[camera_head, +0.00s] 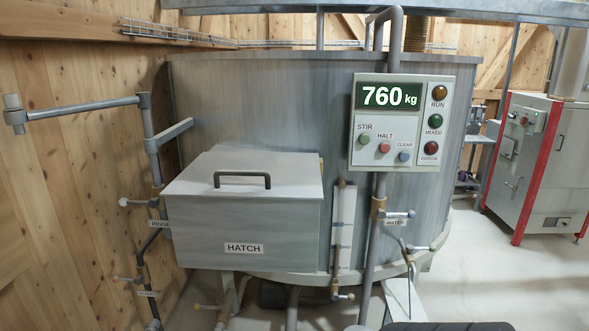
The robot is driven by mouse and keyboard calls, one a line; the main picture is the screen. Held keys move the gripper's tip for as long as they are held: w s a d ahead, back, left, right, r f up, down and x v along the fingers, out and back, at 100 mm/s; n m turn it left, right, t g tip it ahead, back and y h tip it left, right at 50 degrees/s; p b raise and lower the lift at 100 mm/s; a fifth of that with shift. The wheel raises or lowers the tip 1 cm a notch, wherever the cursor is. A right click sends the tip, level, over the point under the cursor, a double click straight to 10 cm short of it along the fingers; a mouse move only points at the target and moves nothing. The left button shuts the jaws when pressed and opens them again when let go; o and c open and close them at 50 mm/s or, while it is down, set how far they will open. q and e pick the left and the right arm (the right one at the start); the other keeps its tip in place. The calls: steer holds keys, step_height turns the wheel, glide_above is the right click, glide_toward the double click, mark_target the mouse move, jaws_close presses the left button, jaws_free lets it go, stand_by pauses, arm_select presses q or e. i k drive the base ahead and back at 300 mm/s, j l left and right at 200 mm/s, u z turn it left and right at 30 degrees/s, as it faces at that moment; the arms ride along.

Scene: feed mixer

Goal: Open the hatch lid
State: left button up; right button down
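The hatch (240,262) is a grey metal box on the front of the big round mixer tank. It carries a label reading HATCH. Its sloping lid (295,180) lies closed on top. A dark bar handle (242,175) stands up from the lid. Neither of my grippers shows in the head view. Nothing is touching the lid or the handle.
A control panel (400,122) reading 760 kg, with buttons and lamps, stands right of the hatch. A pipe with an arm (85,108) is at the left by the wooden wall. Valves and pipes flank the hatch. Floor at the right (500,270) is clear.

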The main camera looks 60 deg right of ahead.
mark_target(275, 175)
steer(key=k+z, duration=0.1)
steer(key=z, duration=1.3)
